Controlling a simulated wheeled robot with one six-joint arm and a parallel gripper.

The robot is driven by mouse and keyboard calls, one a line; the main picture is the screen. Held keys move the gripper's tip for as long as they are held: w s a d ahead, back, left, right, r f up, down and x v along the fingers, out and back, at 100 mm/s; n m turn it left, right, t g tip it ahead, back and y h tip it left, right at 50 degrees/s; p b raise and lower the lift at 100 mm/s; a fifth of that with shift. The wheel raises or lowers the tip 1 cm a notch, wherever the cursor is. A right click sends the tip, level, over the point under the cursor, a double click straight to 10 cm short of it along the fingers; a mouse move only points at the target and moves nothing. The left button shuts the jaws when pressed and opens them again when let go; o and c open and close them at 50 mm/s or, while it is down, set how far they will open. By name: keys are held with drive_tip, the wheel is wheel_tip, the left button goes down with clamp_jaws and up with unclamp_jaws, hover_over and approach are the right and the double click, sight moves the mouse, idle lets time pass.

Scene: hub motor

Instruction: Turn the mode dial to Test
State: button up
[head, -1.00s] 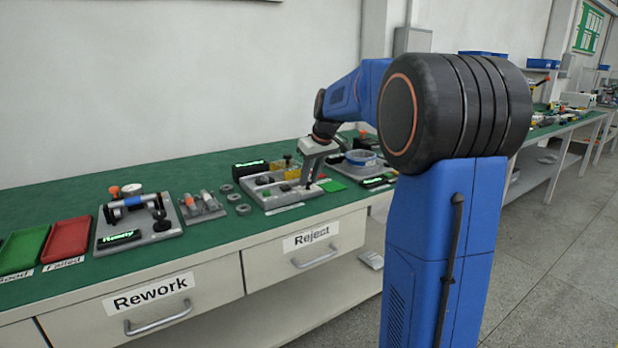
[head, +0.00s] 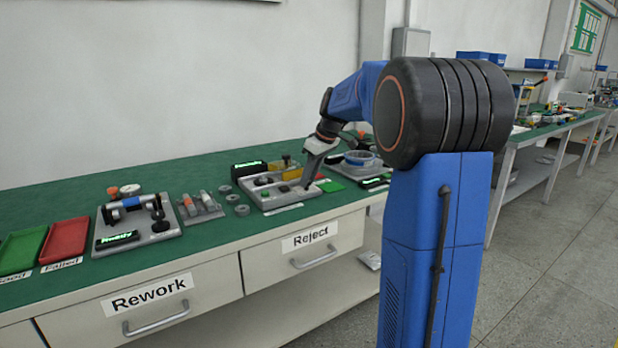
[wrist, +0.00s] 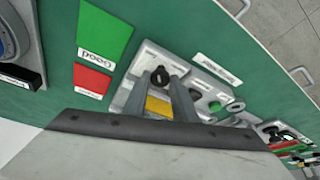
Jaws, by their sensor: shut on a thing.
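The test station (head: 272,203) is a grey plate with knobs and buttons on the green bench. At its right end in the head view, my gripper (head: 306,188) reaches down to the plate. In the wrist view a black knob (wrist: 160,74), apparently the mode dial, sits at the fingertips. My gripper (wrist: 163,80) is shut on this knob, with a grey finger on each side of it. The fingers and a yellow block (wrist: 158,106) lie close together in that view. The dial's markings and its pointer are too small to read.
Green (wrist: 104,34) and red (wrist: 91,82) cards lie beside the plate. Another black knob (wrist: 194,92) and a green button (wrist: 214,106) are on the plate. A second fixture (head: 165,238) and trays stand to the left. A ring-shaped part (head: 359,158) is at the right.

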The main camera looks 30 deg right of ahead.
drive_tip(key=o, duration=1)
drive_tip(key=shift+o, duration=0.2)
drive_tip(key=v, duration=1.7)
drive_tip(key=shift+r, duration=0.15)
drive_tip(key=shift+s+d, duration=0.1)
drive_tip(key=shift+s, duration=0.05)
